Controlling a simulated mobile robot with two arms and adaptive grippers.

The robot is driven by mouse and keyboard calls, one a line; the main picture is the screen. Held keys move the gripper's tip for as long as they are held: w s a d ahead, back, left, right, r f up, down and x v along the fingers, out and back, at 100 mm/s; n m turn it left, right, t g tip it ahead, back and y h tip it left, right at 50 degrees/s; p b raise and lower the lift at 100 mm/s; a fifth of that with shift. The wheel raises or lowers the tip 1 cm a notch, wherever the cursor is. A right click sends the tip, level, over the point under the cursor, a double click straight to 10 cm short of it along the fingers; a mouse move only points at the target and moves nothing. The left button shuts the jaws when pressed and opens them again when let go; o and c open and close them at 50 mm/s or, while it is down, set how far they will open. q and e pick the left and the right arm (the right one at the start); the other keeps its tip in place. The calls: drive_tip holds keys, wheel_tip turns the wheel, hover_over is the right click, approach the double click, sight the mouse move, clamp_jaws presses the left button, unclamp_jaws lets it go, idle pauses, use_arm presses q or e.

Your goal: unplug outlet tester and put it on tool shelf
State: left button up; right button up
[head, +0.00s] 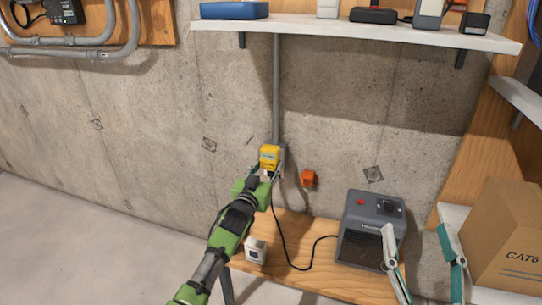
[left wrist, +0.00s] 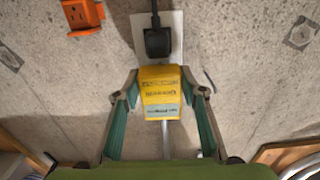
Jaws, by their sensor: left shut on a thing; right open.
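The outlet tester (head: 269,157) is a small yellow block with dark lettering and a pale label. My left gripper (head: 266,172) is shut on it at the concrete wall. In the left wrist view the tester (left wrist: 160,88) sits between the two fingertips (left wrist: 159,90). It overlaps a white outlet plate (left wrist: 172,22) that also holds a black plug (left wrist: 158,43). Whether its prongs are in the socket is hidden. The tool shelf (head: 345,33) is the white board high on the wall. My right gripper (head: 415,229) is open and empty at lower right.
The shelf holds a blue case (head: 234,10) and several tools, with bare board between. An orange outlet box (head: 308,178) is beside the tester. A grey heater (head: 371,207) with a black cord stands on a wooden bench (head: 293,225). A cardboard box (head: 508,238) is at right.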

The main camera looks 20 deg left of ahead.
sight(268, 167)
use_arm(q)
drive_tip(key=shift+s+p, duration=0.5)
drive_tip(key=shift+s, duration=0.1)
drive_tip(key=shift+s+p, duration=0.35)
drive_tip(key=shift+s, duration=0.05)
drive_tip(key=shift+s+a+p, duration=0.1)
drive_tip(key=shift+s+p, duration=0.35)
drive_tip(key=shift+s, duration=0.15)
drive_tip(key=shift+s+p, duration=0.4)
drive_tip(key=shift+s, duration=0.05)
use_arm(e)
wheel_tip(268, 167, down, 17)
drive_tip(key=s+d+g+h, duration=0.1)
drive_tip(key=d+g+h, duration=0.1)
drive_tip(key=g, duration=0.6)
drive_tip(key=shift+s+d+f+g+h, duration=0.25)
drive_tip(key=shift+g+h, duration=0.15)
drive_tip(key=shift+h, duration=0.1)
idle(0.4)
drive_tip(key=shift+r, duration=0.15)
